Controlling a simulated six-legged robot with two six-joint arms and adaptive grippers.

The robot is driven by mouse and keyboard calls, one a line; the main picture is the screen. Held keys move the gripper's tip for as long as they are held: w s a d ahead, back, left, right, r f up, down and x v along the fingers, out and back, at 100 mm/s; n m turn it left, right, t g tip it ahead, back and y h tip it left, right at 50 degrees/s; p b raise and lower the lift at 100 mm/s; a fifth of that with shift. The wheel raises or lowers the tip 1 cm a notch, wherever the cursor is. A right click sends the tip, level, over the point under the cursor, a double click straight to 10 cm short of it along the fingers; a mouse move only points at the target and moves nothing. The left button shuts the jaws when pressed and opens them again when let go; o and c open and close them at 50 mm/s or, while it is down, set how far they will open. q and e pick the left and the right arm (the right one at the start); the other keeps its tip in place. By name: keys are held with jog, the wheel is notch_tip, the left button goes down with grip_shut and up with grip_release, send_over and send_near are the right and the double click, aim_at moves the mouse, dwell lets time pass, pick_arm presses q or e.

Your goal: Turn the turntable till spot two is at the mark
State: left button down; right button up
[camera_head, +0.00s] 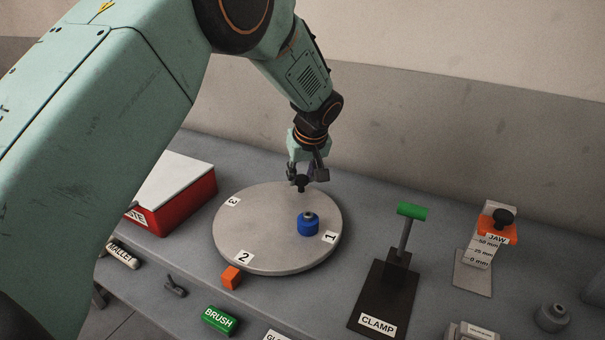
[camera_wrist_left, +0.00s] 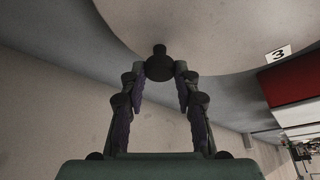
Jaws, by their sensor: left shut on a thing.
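The round grey turntable (camera_head: 270,210) lies on the bench, with labels 1 (camera_head: 330,237), 2 (camera_head: 243,257) and 3 (camera_head: 233,202) near its rim. An orange block (camera_head: 232,277) stands at its front edge, close beside label 2. A blue cylinder (camera_head: 308,224) stands on the disc near label 1. My left gripper (camera_head: 302,181) is shut on a dark knob (camera_head: 301,186) near the far rim. In the left wrist view the knob (camera_wrist_left: 159,66) sits between the fingertips, with label 3 (camera_wrist_left: 279,53) to the right. My right gripper is not in view.
A red box with a pale lid (camera_head: 180,195) stands left of the turntable. A clamp with a green handle (camera_head: 411,211) and a jaw gauge (camera_head: 498,235) stand right.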

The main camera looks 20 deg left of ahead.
pick_arm(q)
jog(key=shift+s+f, duration=0.2)
jog(key=shift+f, duration=0.05)
jog(key=c, duration=1.3)
grip_release()
jog(key=shift+c, duration=0.2)
jog(key=o, duration=0.3)
jog(key=shift+w+a, duration=0.1)
jog(key=shift+w, duration=0.15)
jog(key=shift+o, duration=0.2)
jog(key=shift+r, duration=0.1)
jog(key=shift+s+r, duration=0.1)
jog(key=shift+r, duration=0.05)
jog(key=v, duration=1.1)
jog(key=shift+r, duration=0.3)
jog(key=shift+s, duration=0.15)
